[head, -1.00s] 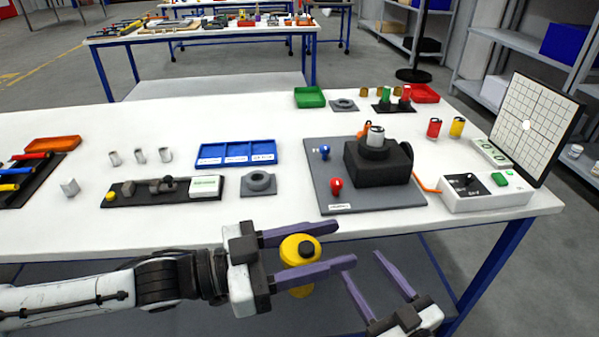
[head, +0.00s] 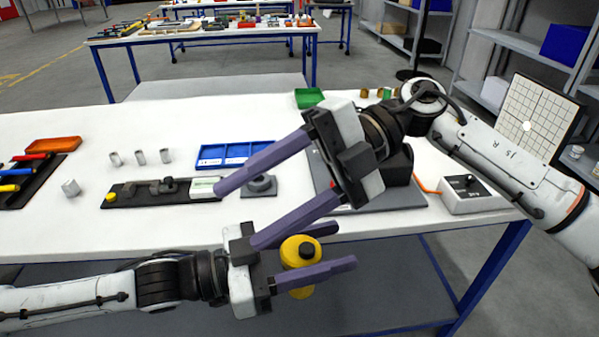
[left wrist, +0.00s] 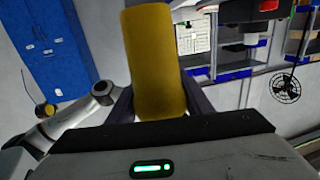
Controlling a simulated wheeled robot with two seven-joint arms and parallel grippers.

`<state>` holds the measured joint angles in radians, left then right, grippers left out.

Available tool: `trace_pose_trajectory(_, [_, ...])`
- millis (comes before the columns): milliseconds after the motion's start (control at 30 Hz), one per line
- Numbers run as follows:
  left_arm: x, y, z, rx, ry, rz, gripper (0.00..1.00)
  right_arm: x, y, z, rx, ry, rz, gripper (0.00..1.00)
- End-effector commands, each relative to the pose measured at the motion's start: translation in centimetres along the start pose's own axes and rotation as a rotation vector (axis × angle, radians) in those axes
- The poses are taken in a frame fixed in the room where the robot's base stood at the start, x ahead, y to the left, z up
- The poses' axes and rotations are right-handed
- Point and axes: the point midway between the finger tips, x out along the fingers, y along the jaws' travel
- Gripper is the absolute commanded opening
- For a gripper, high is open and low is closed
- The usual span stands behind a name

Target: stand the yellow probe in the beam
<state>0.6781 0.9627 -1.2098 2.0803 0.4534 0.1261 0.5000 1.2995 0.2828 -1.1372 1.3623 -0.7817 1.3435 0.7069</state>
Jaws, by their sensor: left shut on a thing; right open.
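The yellow probe (head: 301,253), a cylinder with a black knob on top, is in my left gripper (head: 343,246). Both purple fingers close on its sides, in front of the table edge. In the left wrist view the probe (left wrist: 155,62) stands upright between the fingers. My right gripper (head: 241,214) is open and empty; its fingers point down-left, and the lower one overlaps the left gripper's upper finger in the picture. I cannot tell if they touch. A white spot shows on the gridded screen (head: 540,118) at the right; no beam itself is visible.
My right arm covers much of the table's right side. A black device (head: 400,167) on a grey plate and a white box with a knob (head: 478,193) are partly hidden. A blue tray (head: 215,155), grey ring block (head: 260,186) and black fixture strip (head: 130,194) stand left of them.

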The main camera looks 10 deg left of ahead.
Motion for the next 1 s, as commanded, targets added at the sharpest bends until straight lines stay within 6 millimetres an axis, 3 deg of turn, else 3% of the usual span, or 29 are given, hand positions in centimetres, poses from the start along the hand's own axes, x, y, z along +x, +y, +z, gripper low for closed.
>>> trace_pose_trajectory(67, [0.0, 0.0, -0.1, 0.0, 0.001, 0.0, 0.21, 0.8, 0.1, -0.7, -0.065, 0.001, -0.225, 0.56])
trace_pose_trajectory(167, [0.0, 0.0, -0.1, 0.0, 0.001, 0.0, 0.21, 0.5, -0.5, -0.8, -0.113, -0.032, -0.507, 0.56])
trace_pose_trajectory(300, [0.0, 0.0, -0.1, 0.0, 0.001, 0.0, 0.21, -1.6, -0.6, -0.6, -0.143, -0.123, -0.847, 0.56])
trace_pose_trajectory(433, [0.0, 0.0, 0.0, 0.0, 0.001, 0.0, 0.21, -3.9, 0.0, -0.5, -0.142, -0.213, -1.062, 0.56])
trace_pose_trajectory(667, [0.0, 0.0, 0.0, 0.0, 0.001, 0.0, 0.21, -5.6, 0.4, -0.4, -0.134, -0.287, -1.203, 0.56])
trace_pose_trajectory(1000, [0.0, 0.0, -0.1, 0.0, 0.001, 0.0, 0.21, -3.8, -4.6, 1.2, -0.133, -0.284, -1.201, 0.56])
